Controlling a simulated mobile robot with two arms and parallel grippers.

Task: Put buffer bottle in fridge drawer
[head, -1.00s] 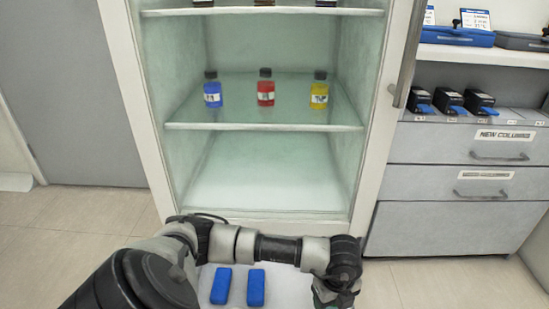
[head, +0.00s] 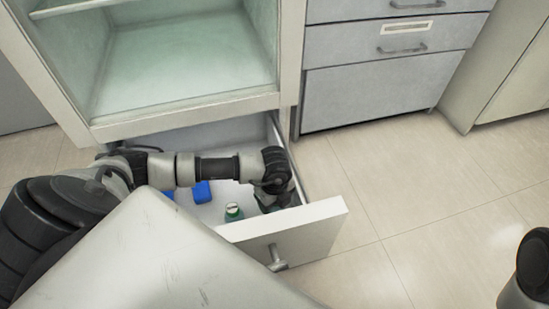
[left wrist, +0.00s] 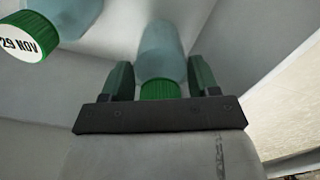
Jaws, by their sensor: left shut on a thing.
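The open fridge drawer (head: 318,222) stands out below the fridge in the head view. My left gripper (head: 274,200) is inside it near its right side. In the left wrist view, my left gripper (left wrist: 160,76) is shut on a buffer bottle (left wrist: 160,45) with a green cap and pale blue-green body. I cannot tell whether this bottle touches the drawer floor; my arm hides it in the head view. A second bottle (head: 233,212) stands in the drawer to the left; its cap reads "29 NOV" in the left wrist view (left wrist: 30,35). My right gripper is out of view.
Two blue blocks, one clear (head: 201,192) and one partly hidden, lie in the drawer left of my gripper. The fridge's lower compartment (head: 185,60) is above. Grey cabinet drawers (head: 385,85) stand to the right.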

